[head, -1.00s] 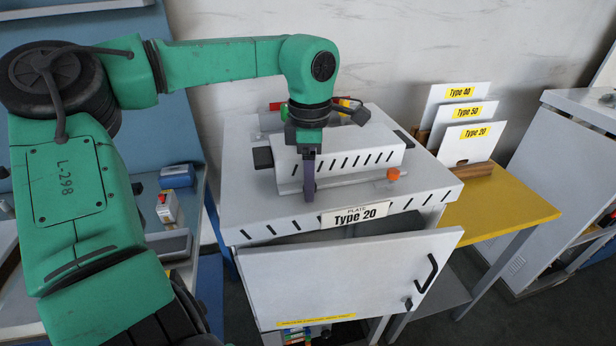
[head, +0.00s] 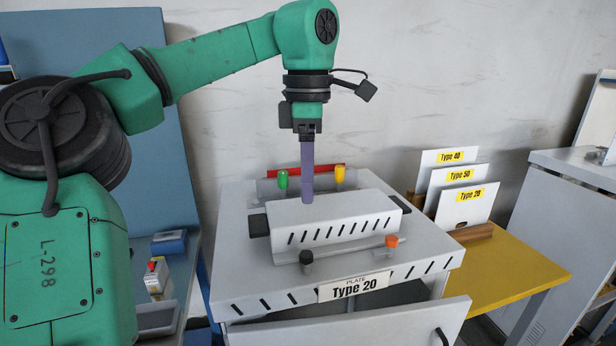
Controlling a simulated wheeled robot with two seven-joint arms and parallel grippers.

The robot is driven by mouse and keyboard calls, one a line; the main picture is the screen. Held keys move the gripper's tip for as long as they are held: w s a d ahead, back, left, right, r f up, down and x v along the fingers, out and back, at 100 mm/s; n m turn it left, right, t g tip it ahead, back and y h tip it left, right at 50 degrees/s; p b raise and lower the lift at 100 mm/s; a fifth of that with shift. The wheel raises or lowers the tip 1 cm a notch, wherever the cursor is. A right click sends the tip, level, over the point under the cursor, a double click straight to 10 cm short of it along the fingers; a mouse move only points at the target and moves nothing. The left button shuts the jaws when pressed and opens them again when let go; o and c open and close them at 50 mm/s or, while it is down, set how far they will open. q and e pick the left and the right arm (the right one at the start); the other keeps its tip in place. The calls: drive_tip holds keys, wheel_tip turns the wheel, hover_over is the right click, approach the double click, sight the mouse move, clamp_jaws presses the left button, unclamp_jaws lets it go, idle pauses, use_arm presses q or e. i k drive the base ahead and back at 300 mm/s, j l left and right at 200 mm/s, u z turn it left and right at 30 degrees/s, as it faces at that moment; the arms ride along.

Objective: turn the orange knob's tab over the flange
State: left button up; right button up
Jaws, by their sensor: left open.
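The orange knob (head: 391,242) stands at the right end of the flange (head: 346,253) along the front of the slotted white block (head: 335,222). I cannot tell which way its tab points. A black knob (head: 306,259) stands at the flange's left end. My left gripper (head: 308,197) points straight down above the block's back left part, to the left of the orange knob and apart from it. It is open and holds nothing that I can see; its fingers overlap in this view. My right gripper is out of view.
A green knob (head: 283,179) and a yellow knob (head: 340,175) stand behind the block, near a red bar (head: 305,170). The cabinet top carries a Type 20 label (head: 354,287). Upright plates (head: 463,207) stand on a yellow table (head: 510,262) at right.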

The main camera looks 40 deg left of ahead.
sight(391, 241)
drive_tip(key=k+l, duration=1.2)
drive_tip(key=l, duration=0.15)
